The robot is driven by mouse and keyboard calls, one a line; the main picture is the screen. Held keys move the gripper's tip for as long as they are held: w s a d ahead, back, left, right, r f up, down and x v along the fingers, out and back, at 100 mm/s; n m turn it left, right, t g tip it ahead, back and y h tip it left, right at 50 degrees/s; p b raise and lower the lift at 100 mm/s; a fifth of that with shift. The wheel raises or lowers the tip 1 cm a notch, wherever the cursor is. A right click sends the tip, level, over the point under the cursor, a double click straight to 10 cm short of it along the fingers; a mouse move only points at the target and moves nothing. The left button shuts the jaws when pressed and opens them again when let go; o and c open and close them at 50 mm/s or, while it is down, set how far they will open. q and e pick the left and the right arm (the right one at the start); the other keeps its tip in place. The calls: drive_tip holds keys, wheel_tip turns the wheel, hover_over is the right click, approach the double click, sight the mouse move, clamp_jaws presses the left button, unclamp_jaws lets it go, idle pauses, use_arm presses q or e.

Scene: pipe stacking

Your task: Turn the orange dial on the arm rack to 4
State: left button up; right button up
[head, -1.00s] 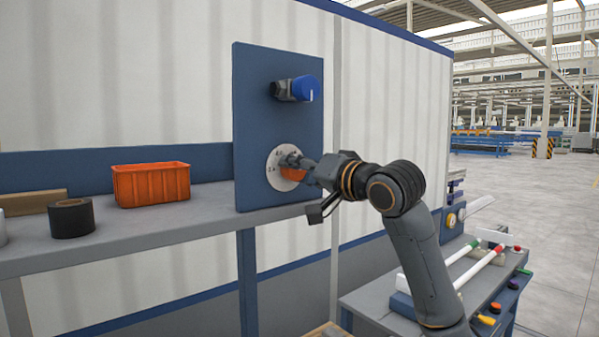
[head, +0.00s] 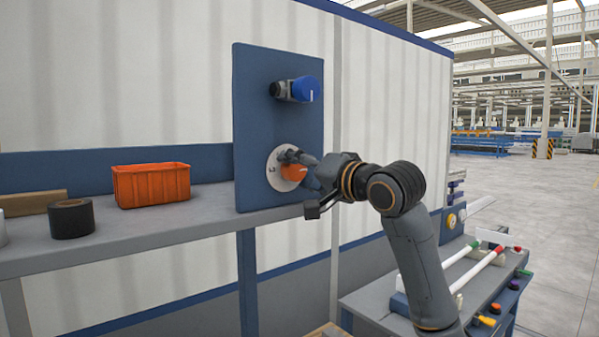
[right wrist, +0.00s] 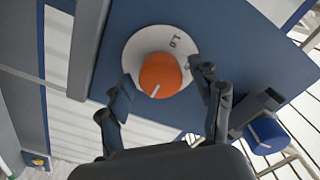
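The orange dial (head: 293,172) sits on a white round plate low on the blue upright panel (head: 246,118). The right wrist view shows the dial (right wrist: 158,76) close up. Its white pointer mark points down and slightly left there. A few dark numbers show on the plate, too small or covered to read surely. My right gripper (right wrist: 160,78) is open, with one finger on each side of the dial. Gaps appear between the fingers and the dial; contact is not clear. In the head view the right gripper (head: 300,166) partly covers the dial. My left gripper is not in view.
A blue knob (head: 304,89) sticks out above the dial on the same panel. A grey shelf (head: 150,228) at left carries an orange bin (head: 152,185) and a dark roll (head: 71,219). A lower bench (head: 380,305) with pipes stands at right.

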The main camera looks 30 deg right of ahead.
drive_tip(key=s, duration=1.2)
drive_tip(key=shift+d, duration=0.45)
drive_tip(key=shift+w+f, duration=0.1)
